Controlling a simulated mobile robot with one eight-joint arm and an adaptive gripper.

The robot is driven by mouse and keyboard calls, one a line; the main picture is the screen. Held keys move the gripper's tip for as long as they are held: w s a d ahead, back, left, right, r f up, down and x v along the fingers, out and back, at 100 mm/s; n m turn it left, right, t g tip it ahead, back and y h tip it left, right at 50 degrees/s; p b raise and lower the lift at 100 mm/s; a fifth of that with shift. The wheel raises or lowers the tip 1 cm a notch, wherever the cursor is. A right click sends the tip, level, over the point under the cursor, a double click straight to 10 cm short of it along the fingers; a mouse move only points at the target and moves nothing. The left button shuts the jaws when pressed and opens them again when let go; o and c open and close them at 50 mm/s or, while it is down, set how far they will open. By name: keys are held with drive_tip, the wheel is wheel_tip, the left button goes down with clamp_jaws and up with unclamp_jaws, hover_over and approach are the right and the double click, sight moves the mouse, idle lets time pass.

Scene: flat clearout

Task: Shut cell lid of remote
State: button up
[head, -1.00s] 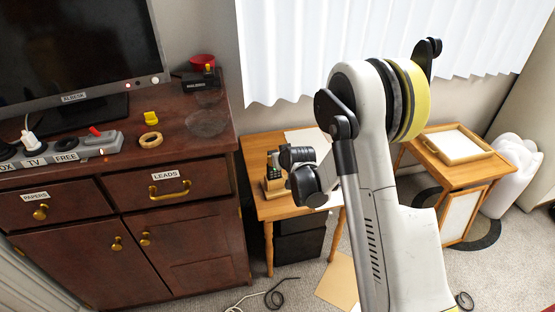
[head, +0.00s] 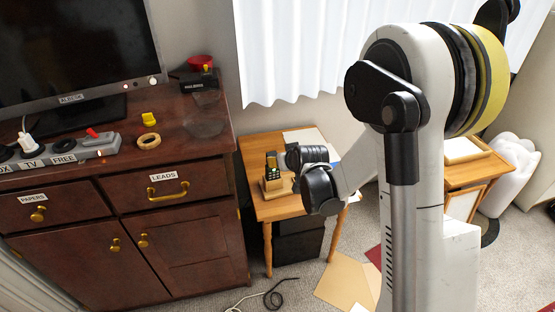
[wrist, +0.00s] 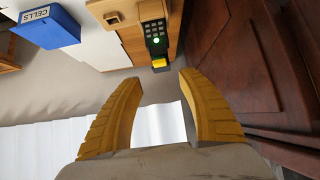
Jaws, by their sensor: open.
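The remote is a black handset with a keypad (head: 271,162), upright in a wooden stand (head: 272,187) on the small wooden table (head: 291,209). In the wrist view the remote (wrist: 155,30) appears upside down, with a green light on its face. A yellow piece (wrist: 159,62) shows at its end nearest my fingers; I cannot tell whether this is the cell lid. My gripper (wrist: 160,78) is open and empty, its yellow fingers apart and short of the remote. In the head view my fingers are not clearly seen.
A blue box labelled CELLS (wrist: 48,27) shows in the wrist view. The dark red cabinet (head: 190,240) stands close by on the left, carrying a power strip (head: 70,155) and a television (head: 75,50). Cable (head: 272,298) and card (head: 345,280) lie on the floor.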

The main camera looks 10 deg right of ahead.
drive_tip(key=v, duration=0.3)
drive_tip(key=shift+s+r, duration=0.1)
idle(0.3)
drive_tip(key=s+r+g, duration=0.1)
drive_tip(key=s+r, duration=0.2)
drive_tip(key=s, duration=0.7)
drive_tip(key=s+r+g, duration=0.1)
drive_tip(key=s+r, duration=0.3)
drive_tip(key=s, duration=0.5)
drive_tip(key=s+r+g, duration=0.1)
drive_tip(key=s+r, duration=0.3)
drive_tip(key=s, duration=0.6)
drive_tip(key=shift+s+a+r+m+h, duration=0.25)
drive_tip(key=shift+s+a+m+h, duration=0.1)
drive_tip(key=shift+a+m+h, duration=0.05)
